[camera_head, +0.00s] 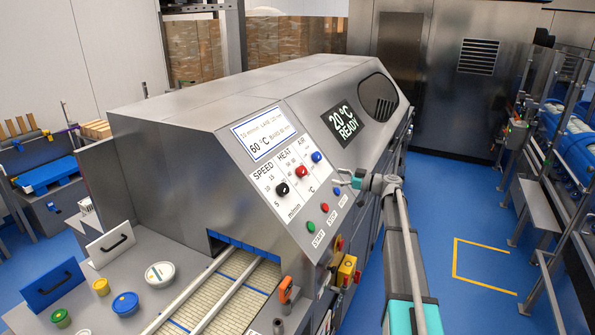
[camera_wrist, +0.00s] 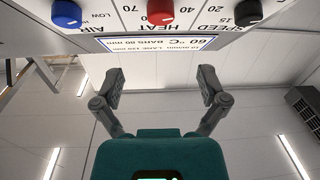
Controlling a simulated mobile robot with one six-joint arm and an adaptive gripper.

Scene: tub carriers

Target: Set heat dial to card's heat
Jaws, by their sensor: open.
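The red HEAT dial (camera_head: 301,172) is the middle one of three knobs on the sloped machine panel. It also shows at the top of the wrist view (camera_wrist: 160,12). I cannot tell exactly which mark its pointer is on. The white, blue-edged card (camera_head: 265,134) above the dials reads 60 °C in large print; it shows upside down in the wrist view (camera_wrist: 162,43). My gripper (camera_wrist: 158,84) is open and empty, with its fingers apart, not touching the dial. In the head view my gripper (camera_head: 349,180) is right of the dials, near the panel's right edge.
The black SPEED dial (camera_head: 282,188) and blue AIR dial (camera_head: 316,157) flank the red one closely. Green (camera_head: 309,225), red (camera_head: 324,207) and blue (camera_head: 336,191) buttons sit lower right. A display (camera_head: 344,122) reads 20 °C READY. Tubs stand on the left counter.

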